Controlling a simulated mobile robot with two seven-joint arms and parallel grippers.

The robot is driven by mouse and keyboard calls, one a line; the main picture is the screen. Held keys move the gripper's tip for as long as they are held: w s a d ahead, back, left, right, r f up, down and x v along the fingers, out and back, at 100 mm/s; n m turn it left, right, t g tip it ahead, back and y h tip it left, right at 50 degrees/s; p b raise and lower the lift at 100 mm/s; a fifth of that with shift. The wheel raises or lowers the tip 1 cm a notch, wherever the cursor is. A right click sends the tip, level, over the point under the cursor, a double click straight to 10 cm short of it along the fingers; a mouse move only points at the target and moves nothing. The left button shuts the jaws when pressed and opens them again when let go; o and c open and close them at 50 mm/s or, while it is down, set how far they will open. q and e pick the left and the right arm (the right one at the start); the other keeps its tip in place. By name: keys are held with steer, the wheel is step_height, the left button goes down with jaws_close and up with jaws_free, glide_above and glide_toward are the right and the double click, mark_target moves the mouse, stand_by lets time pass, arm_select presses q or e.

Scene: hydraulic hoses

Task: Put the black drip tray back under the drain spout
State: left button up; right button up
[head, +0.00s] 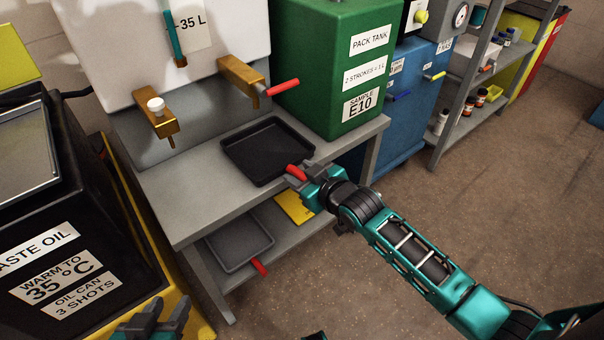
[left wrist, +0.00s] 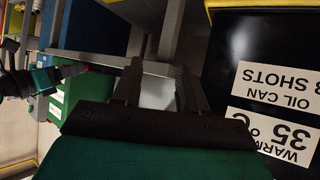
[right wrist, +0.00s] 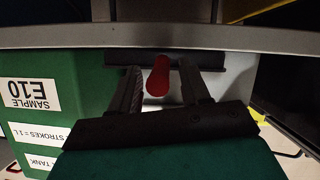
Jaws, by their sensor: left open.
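The black drip tray (head: 262,158) lies flat on the grey bench top, empty, in front of the brass spout with a red lever (head: 240,76). Its red handle (head: 296,172) points towards the bench's front edge. My right gripper (head: 306,184) is at that handle. In the right wrist view the red handle (right wrist: 158,76) is between the open fingers, with gaps visible on both sides. A second brass spout (head: 158,122) with a white knob is further left. My left gripper (head: 152,322) is open and empty near the waste oil box.
A green tank (head: 335,70) stands on the bench right of the tray. A grey tray (head: 238,243) with a red handle and a yellow item (head: 294,206) are on the lower shelf. The black waste oil box (head: 60,250) is at left.

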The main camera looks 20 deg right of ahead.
steer(key=p+v, duration=0.4)
steer(key=v, duration=0.8)
arm_select(q)
steer(key=shift+s+a+r, duration=0.2)
steer(key=shift+a+r, duration=0.1)
steer(key=shift+r, duration=0.2)
steer(key=shift+s+a+r, duration=0.15)
steer(key=shift+a+r, duration=0.1)
steer(key=shift+r, duration=0.25)
arm_select(e)
steer(key=s+a+f+m, duration=0.1)
steer(key=s, duration=0.2)
steer(key=s+a+f+m+g, duration=0.1)
steer(key=s+a+f, duration=0.1)
steer(key=s, duration=0.1)
steer(key=s+a+f+g, duration=0.1)
steer(key=s+f, duration=0.1)
steer(key=s, duration=0.1)
steer(key=shift+s+a+m+h, duration=0.4)
